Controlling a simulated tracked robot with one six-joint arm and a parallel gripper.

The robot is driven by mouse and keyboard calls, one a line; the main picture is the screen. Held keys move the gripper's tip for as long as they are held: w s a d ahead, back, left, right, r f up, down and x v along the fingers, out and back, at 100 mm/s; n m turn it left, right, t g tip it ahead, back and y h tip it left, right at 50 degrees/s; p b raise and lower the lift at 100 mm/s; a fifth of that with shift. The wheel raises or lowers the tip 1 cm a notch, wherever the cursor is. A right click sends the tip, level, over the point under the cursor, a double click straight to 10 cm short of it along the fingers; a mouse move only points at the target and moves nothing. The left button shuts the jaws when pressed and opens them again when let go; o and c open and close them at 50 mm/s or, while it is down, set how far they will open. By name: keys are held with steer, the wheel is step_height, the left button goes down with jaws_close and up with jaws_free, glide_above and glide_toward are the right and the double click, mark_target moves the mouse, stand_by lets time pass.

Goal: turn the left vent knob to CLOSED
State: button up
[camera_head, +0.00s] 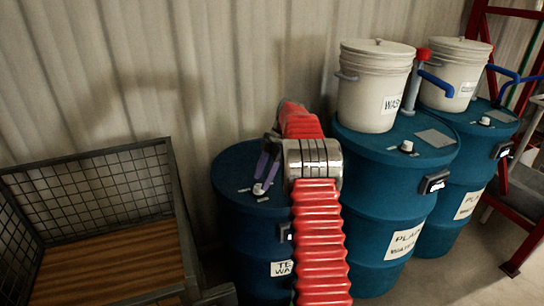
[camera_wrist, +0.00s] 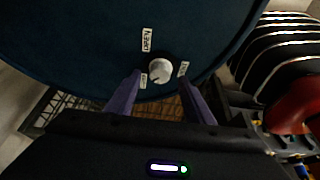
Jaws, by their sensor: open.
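The left vent knob (camera_head: 258,189) is a small white knob on top of the left blue drum (camera_head: 228,170). In the wrist view the knob (camera_wrist: 160,70) sits between the fingertips, with a small OPEN label (camera_wrist: 147,40) above it and small labels to its lower left and right, too small to read. The knob's pointer direction is unclear. My gripper (camera_wrist: 160,77) is open, its purple fingers on either side of the knob; I cannot tell whether they touch it. In the head view my gripper (camera_head: 263,181) comes down over the knob, and my red arm hides part of the drum.
Two more blue drums (camera_head: 372,237) (camera_head: 440,226) stand to the right, carrying white lidded buckets (camera_head: 372,95) (camera_head: 452,75) and knobs of their own. A wire-mesh crate (camera_head: 75,165) stands at the left. A corrugated wall (camera_head: 200,60) is close behind. A red rack (camera_head: 505,190) is at the right.

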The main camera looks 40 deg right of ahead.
steer(key=v, duration=1.1)
steer(key=shift+w, duration=0.1)
stand_by(0.5)
